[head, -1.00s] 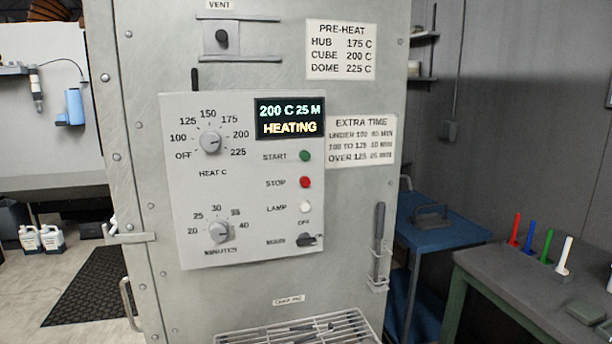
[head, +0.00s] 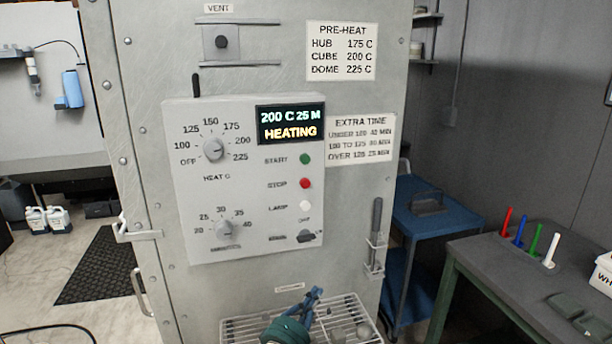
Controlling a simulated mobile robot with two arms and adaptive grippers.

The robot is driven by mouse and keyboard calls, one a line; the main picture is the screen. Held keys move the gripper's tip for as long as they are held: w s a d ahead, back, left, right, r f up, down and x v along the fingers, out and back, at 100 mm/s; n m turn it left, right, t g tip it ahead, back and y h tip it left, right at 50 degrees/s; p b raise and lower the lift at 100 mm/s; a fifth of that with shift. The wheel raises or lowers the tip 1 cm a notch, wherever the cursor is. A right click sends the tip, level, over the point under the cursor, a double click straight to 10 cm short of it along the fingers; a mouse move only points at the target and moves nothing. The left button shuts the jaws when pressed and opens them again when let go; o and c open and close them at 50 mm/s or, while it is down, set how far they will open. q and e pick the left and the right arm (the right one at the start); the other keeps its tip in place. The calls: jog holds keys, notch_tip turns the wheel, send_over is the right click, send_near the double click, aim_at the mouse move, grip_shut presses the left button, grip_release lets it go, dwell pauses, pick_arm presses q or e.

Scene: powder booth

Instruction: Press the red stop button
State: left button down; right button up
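The red stop button (head: 305,183) is on the pale control panel (head: 190,190) of a grey metal cabinet, beside the word STOP. It sits below the green start button (head: 305,159) and above the white lamp (head: 305,205). The display (head: 290,123) reads 200 C 25 M and HEATING. My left gripper (head: 314,293), blue with a teal body, is low in the view, in front of the wire rack and well below the stop button, touching no button. Its fingers are small and overlap, so their opening is unclear. My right gripper is not in view.
A wire rack (head: 240,330) juts from the cabinet below the panel. Heat (head: 214,150) and minutes (head: 226,227) dials and a main switch (head: 306,236) surround the buttons. A blue cart (head: 450,222) and a grey table (head: 490,262) stand at the right. The space before the buttons is clear.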

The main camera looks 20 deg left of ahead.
aim_at(305, 183)
pick_arm(q)
notch_tip(305, 183, up, 26)
jog(key=w+n+t+p, duration=0.1)
jog(key=n+t+p, duration=0.2)
jog(key=n, duration=0.3)
jog(key=shift+w+d+f+t, duration=0.25)
jog(key=shift+w+t, duration=0.1)
jog(key=shift+t, duration=0.25)
jog(key=shift+a, duration=0.1)
jog(key=w+a+b, duration=0.1)
jog(key=w+b, duration=0.1)
jog(key=w+a+b, duration=0.2)
jog(key=w, duration=0.1)
jog(key=w+a+b, duration=0.2)
jog(key=b, duration=0.1)
jog(key=shift+w, duration=0.2)
jog(key=shift+d, duration=0.1)
jog(key=shift+w+a+b, duration=0.25)
jog(key=shift+w+b, duration=0.1)
jog(key=shift+b, duration=0.15)
